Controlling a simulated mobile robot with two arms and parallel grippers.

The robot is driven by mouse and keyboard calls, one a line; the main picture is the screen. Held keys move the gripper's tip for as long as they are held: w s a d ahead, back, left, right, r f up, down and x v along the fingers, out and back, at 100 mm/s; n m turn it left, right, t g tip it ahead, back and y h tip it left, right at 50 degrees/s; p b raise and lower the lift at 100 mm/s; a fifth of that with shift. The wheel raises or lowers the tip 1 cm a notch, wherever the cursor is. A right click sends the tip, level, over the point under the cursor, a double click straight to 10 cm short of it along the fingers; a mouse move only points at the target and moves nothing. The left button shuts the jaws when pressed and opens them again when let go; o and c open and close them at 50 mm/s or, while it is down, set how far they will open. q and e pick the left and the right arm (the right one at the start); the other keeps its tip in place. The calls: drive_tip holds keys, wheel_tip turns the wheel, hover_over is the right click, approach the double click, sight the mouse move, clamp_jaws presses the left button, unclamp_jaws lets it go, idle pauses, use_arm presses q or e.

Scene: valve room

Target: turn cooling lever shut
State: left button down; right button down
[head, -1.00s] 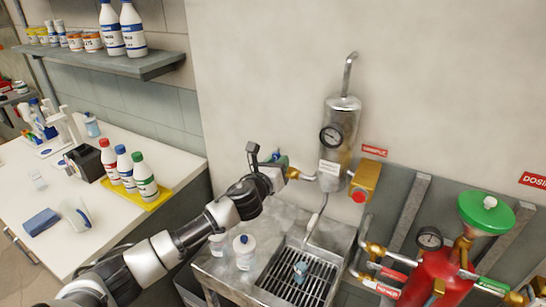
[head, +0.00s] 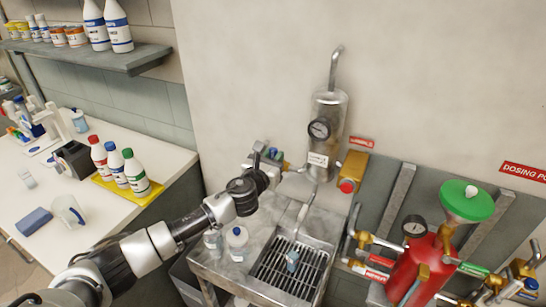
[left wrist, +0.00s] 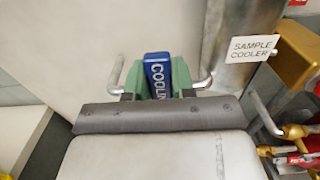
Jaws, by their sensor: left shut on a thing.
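The cooling lever is a blue handle (left wrist: 158,77) with white lettering starting "COOLIN", seen in the left wrist view. My left gripper (left wrist: 155,82) has green fingers on both sides of this handle and is shut on it. In the head view my left gripper (head: 266,155) is at the pipe left of the metal sample cooler (head: 327,108). Only a small blue bit of the lever shows there. The cooler has a round gauge, and its white label (left wrist: 252,48) reads "SAMPLE COOLER". My right gripper is not in view.
A steel sink with a grate (head: 268,268) is below the cooler, with a small bottle (head: 292,261) in it. A white bottle (head: 237,243) stands left of the grate. A red vessel (head: 420,268) with a green funnel (head: 466,200) is at right.

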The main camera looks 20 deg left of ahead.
use_arm(q)
drive_tip(key=c, duration=0.9)
unclamp_jaws()
drive_tip(key=shift+f, duration=0.1)
drive_tip(key=shift+c, duration=0.2)
drive_tip(key=s+a+b, duration=0.1)
drive_tip(key=s+b, duration=0.1)
drive_tip(key=s, duration=0.8)
drive_tip(key=shift+s+a, duration=0.2)
drive_tip(key=shift+s, duration=0.15)
